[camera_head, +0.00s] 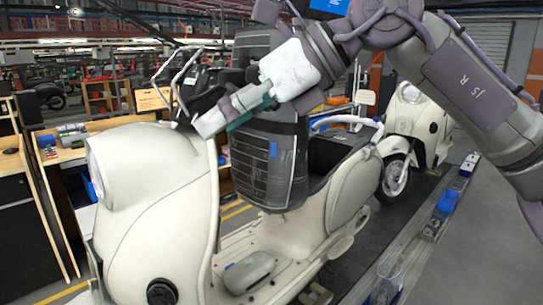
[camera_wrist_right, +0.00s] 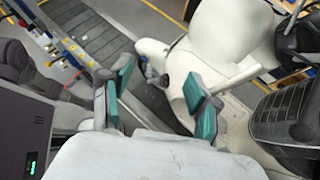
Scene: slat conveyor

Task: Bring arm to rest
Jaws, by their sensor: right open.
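My right arm (camera_head: 470,80) comes in from the upper right and reaches across the scooter. My right gripper (camera_head: 222,118) is over the front part of a cream scooter (camera_head: 150,200), near its handlebar. Whether it touches the scooter I cannot tell. The right wrist view shows the two teal-padded fingers of the gripper (camera_wrist_right: 162,90) spread apart. I see nothing held between them. The scooter also shows below and beyond the fingers in that view (camera_wrist_right: 232,35). My left gripper is in neither view.
A dark ribbed block (camera_head: 265,165) stands over the scooter's footboard. A second cream scooter (camera_head: 415,120) is behind on the line. A rail with blue parts (camera_head: 447,200) and a clear cup (camera_head: 388,275) runs along the right. A wooden workbench (camera_head: 70,150) is at left. Grey floor at right is clear.

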